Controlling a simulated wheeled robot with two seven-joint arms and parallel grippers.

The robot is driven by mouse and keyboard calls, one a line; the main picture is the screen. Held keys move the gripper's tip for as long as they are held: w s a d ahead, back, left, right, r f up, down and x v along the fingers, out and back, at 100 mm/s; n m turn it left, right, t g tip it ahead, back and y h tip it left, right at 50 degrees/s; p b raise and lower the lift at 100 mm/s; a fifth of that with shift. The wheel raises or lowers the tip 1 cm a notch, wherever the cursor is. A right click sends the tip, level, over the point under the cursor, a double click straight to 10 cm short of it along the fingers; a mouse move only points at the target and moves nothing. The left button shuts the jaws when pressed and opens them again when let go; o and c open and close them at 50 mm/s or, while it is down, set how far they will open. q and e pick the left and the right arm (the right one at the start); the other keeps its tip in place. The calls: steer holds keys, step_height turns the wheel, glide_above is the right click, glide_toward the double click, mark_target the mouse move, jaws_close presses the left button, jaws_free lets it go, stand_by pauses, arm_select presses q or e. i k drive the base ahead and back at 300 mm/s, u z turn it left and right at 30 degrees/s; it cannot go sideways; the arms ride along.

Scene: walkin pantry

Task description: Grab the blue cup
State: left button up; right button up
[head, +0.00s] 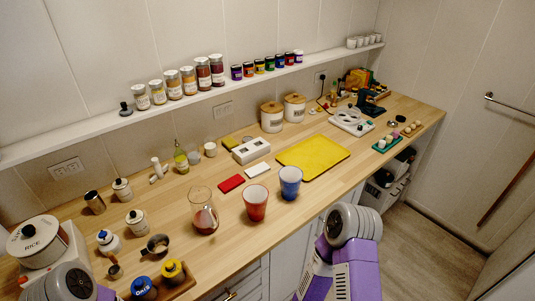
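The blue cup (290,182) stands upright on the wooden counter, near its front edge and right of the middle of the head view. A red cup (256,203) of similar shape stands just left of it, with a small gap between them. Neither gripper's fingers can be seen. Nothing is touching the blue cup.
A yellow tray (313,157) lies behind and right of the blue cup. A glass carafe (204,216) stands left of the red cup. A red block (231,184) and a white block (257,171) lie behind. Jars line the wall shelf (120,119).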

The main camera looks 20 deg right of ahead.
mark_target(290, 177)
steer(key=u, duration=3.45)
steer(key=k, duration=2.1)
steer(key=z, duration=1.65)
